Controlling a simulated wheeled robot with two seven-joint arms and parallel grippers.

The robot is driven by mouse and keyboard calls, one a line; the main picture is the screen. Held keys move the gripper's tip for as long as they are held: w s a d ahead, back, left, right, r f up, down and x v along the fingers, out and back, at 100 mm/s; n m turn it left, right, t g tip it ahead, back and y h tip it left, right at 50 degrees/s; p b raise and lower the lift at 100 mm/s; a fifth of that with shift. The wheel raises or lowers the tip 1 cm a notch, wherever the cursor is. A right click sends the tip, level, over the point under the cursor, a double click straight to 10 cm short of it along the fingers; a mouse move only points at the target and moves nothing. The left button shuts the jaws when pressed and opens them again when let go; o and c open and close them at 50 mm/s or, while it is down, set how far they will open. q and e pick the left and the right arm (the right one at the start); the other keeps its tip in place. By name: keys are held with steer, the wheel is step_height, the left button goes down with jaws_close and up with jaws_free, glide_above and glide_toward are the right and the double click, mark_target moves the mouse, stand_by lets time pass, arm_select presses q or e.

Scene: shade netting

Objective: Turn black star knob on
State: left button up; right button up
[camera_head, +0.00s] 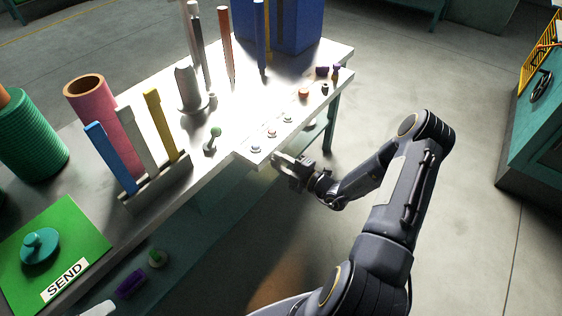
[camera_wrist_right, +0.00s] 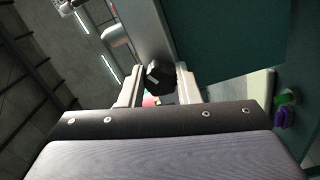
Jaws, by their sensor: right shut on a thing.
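My right gripper (camera_head: 283,166) is at the front edge of the white bench, below a row of small knobs. In the right wrist view a black star knob (camera_wrist_right: 159,77) with a pale mark on its face sits between the two fingers of the right gripper (camera_wrist_right: 159,84), which is shut on it. The knob is against the grey bench edge. In the head view I cannot make out the knob, as the gripper covers that spot. My left gripper is not in view.
The white bench (camera_head: 225,115) carries small knobs, upright rods, a pink tube (camera_head: 95,105), a green ribbed cylinder (camera_head: 30,140), a slotted block with coloured strips and a green SEND board (camera_head: 85,235). A blue bin (camera_head: 300,25) stands behind.

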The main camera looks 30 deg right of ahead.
steer(key=o, duration=1)
steer(key=v, duration=0.7)
steer(key=shift+s+d, duration=0.15)
steer(key=shift+s, duration=0.2)
